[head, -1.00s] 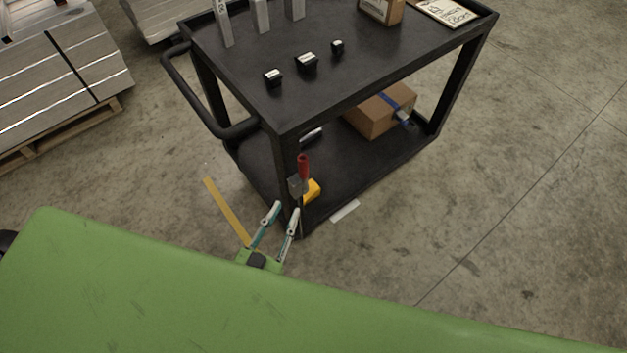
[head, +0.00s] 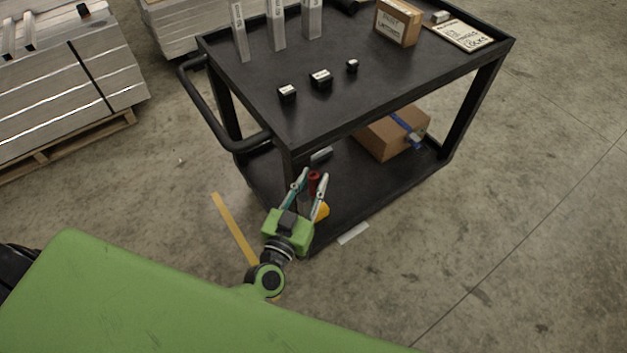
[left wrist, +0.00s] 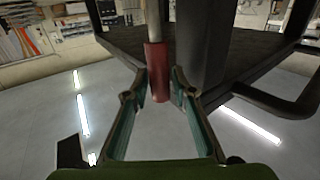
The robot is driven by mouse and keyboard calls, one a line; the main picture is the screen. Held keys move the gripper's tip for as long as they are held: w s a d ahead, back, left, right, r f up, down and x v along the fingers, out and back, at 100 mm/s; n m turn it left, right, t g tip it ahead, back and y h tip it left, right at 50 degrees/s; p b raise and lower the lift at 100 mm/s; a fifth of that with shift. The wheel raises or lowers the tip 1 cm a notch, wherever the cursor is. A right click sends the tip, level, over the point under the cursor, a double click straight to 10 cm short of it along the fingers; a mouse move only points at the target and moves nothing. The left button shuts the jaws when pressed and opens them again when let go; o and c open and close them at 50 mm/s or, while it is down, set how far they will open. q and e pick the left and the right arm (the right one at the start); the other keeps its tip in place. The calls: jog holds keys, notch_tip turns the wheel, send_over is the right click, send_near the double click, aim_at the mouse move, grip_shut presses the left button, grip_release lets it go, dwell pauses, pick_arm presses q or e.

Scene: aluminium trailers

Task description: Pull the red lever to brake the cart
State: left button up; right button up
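The red lever (head: 313,183) stands at the near corner leg of the black cart (head: 300,128). In the left wrist view the lever's red grip (left wrist: 157,72) lies between the fingertips, with a grey rod running from it. My left gripper (head: 311,178) is open, one finger on each side of the red grip. I see gaps beside the grip, so the fingers do not appear closed on it. A yellow part (head: 321,211) shows low beside the lever, partly hidden by my gripper. My right gripper is not in view.
The cart's top holds small black blocks (head: 321,78), upright metal bars (head: 276,25), a cardboard box (head: 397,22) and a sign (head: 462,36). Another box (head: 392,135) sits on its lower shelf. The handle (head: 205,110) sticks out left. Stacked metal (head: 70,85) stands on a pallet. Floor at right is clear.

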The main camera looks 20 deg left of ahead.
pick_arm(q)
jog(key=shift+w, duration=0.3)
grip_shut()
